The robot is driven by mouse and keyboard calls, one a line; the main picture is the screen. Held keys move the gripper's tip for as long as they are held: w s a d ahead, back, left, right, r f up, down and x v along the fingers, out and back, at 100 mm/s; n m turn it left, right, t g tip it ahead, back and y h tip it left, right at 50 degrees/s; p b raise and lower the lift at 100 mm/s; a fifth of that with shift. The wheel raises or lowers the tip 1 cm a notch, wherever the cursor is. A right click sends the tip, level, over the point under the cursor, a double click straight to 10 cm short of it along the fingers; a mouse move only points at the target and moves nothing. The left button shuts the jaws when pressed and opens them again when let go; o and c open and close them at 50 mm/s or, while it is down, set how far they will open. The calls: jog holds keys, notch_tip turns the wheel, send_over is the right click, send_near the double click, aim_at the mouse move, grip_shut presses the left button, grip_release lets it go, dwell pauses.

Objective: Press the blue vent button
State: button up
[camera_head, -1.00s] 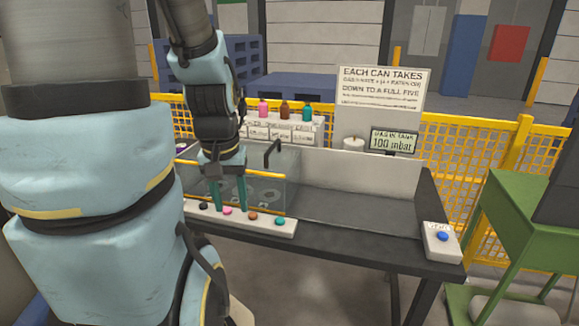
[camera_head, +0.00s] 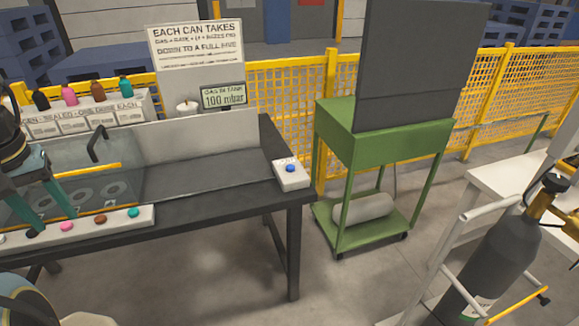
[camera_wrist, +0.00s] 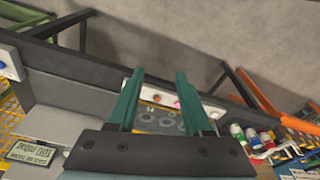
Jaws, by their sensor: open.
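The blue vent button (camera_head: 290,168) sits on a small white box (camera_head: 293,180) at the right end of the black table (camera_head: 200,205). In the wrist view the blue button (camera_wrist: 3,65) is at the left edge, partly cut off. My gripper (camera_head: 54,221) is at the far left in the head view, teal fingers apart and empty, near the strip of coloured buttons (camera_head: 118,217). It is well to the left of the blue button and apart from it. The wrist view shows my gripper (camera_wrist: 159,74) open, with the strip beyond its fingers.
A clear guarded tank with a yellow bar (camera_head: 88,170) stands by my gripper. A display reading 100 mbar (camera_head: 224,97) and a sign (camera_head: 197,45) stand behind. A green cart (camera_head: 375,150) and a gas cylinder (camera_head: 490,260) are to the right. The tabletop's right half is clear.

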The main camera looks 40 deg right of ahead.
dwell(0.3)
grip_shut()
dwell(1.6)
